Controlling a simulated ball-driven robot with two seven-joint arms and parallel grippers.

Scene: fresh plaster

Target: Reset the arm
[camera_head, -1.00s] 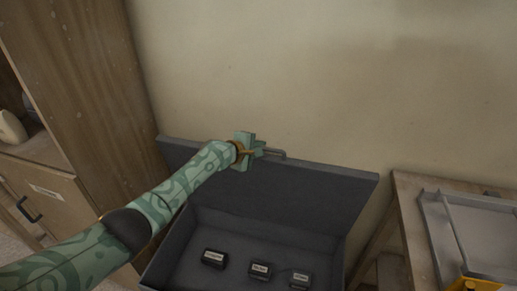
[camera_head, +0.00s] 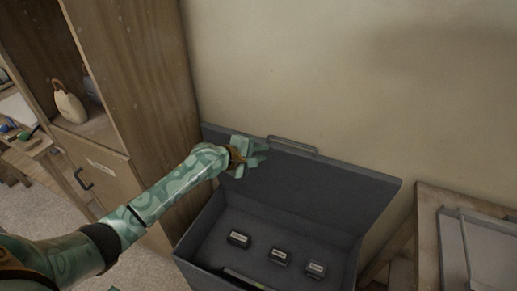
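My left arm comes in from the left. Its gripper (camera_head: 252,157) is in front of the raised lid of a dark grey case, near the upper left of the lid and left of the lid's metal handle (camera_head: 292,147). I see nothing held in it, but its fingers are too small and turned to tell whether they are open or shut. The open case (camera_head: 196,235) stands below, with its lid (camera_head: 345,185) leaning up near the wall. My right gripper is not in view.
Three small black labelled blocks (camera_head: 280,256) lie in the case. A wooden cabinet (camera_head: 140,70) stands at the left, with a pale handled jug (camera_head: 68,103) on its shelf. A wooden table (camera_head: 428,225) with a metal-edged tray (camera_head: 467,262) is at the right.

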